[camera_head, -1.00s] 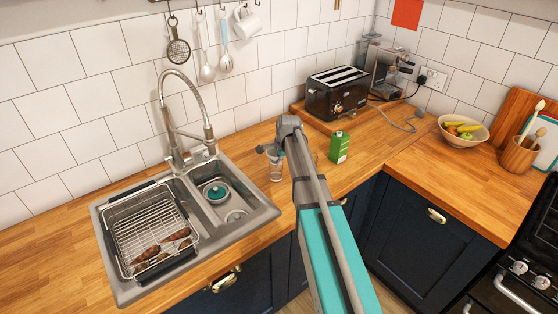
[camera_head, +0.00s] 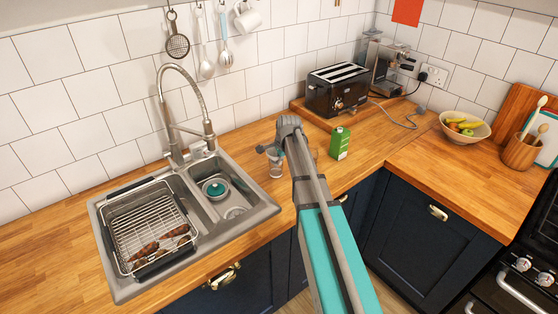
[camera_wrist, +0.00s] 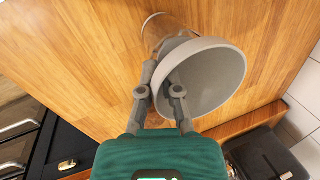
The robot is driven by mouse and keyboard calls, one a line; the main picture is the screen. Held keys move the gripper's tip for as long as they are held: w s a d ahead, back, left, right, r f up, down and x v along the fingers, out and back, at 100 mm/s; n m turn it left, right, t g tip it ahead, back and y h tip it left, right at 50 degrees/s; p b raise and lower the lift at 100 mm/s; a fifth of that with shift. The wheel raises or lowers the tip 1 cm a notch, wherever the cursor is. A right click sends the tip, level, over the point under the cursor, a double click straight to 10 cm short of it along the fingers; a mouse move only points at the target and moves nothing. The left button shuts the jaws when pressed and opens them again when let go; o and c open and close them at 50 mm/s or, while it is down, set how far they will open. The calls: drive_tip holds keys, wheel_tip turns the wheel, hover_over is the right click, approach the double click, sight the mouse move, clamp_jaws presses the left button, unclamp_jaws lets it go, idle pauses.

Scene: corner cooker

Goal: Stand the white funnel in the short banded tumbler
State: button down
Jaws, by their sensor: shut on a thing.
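The white funnel (camera_wrist: 218,80) shows in the wrist view with its wide mouth tilted toward the camera. My gripper (camera_wrist: 167,78) is shut on it, with the fingers at its near side. A clear glass tumbler (camera_wrist: 160,28) stands on the worktop beyond the funnel and is partly covered by it. The funnel's spout is hidden, so I cannot tell whether it is inside the glass. In the head view, a clear glass (camera_head: 276,169) stands right of the sink, just below my gripper (camera_head: 268,151). The funnel is too small and covered to make out clearly there.
A green carton (camera_head: 339,143) stands right of my arm. Another glass edge (camera_head: 315,154) shows partly behind the arm. The sink (camera_head: 262,212) with a dish rack (camera_head: 124,226) lies to the left. A black toaster (camera_head: 337,91) stands behind.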

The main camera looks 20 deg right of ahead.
drive_tip(key=shift+s+f+b, duration=0.2)
drive_tip(key=shift+f+b, duration=0.05)
drive_tip(key=shift+b, duration=0.05)
drive_tip(key=c, duration=1.1)
unclamp_jaws()
drive_tip(key=shift+r, duration=0.1)
drive_tip(key=shift+c, duration=0.2)
drive_tip(key=o, duration=0.4)
drive_tip(key=shift+w+f, duration=0.25)
drive_tip(key=shift+w, duration=0.05)
drive_tip(key=shift+s+r, duration=0.1)
drive_tip(key=p+v, duration=0.3)
